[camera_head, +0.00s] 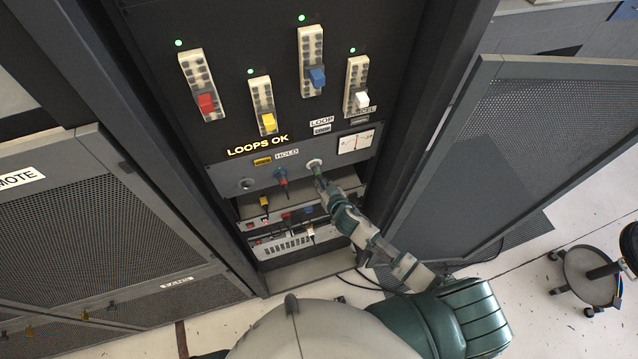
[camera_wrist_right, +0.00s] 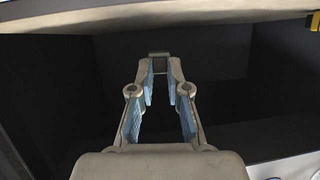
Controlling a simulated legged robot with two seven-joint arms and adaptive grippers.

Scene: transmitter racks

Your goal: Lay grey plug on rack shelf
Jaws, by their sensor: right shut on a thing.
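My right gripper (camera_head: 317,176) reaches into the rack from the lower right, with its tips at the round socket (camera_head: 314,164) on the HOLD panel in the head view. In the right wrist view the fingers (camera_wrist_right: 158,85) with blue pads close at their far ends on a small grey block, which I take for the grey plug (camera_wrist_right: 158,56). In the head view the hand largely hides the plug. The rack shelf (camera_head: 262,207) is the tan ledge below the HOLD panel; a tan ledge also crosses the top of the wrist view. My left gripper is not in view.
A red plug (camera_head: 282,181) sits in the HOLD panel, and a yellow plug (camera_head: 264,202) hangs in front of the shelf. Coloured sliders fill the panel above. Mesh doors stand at the left (camera_head: 85,225) and right (camera_head: 500,150). A wheeled stool (camera_head: 590,275) is at right.

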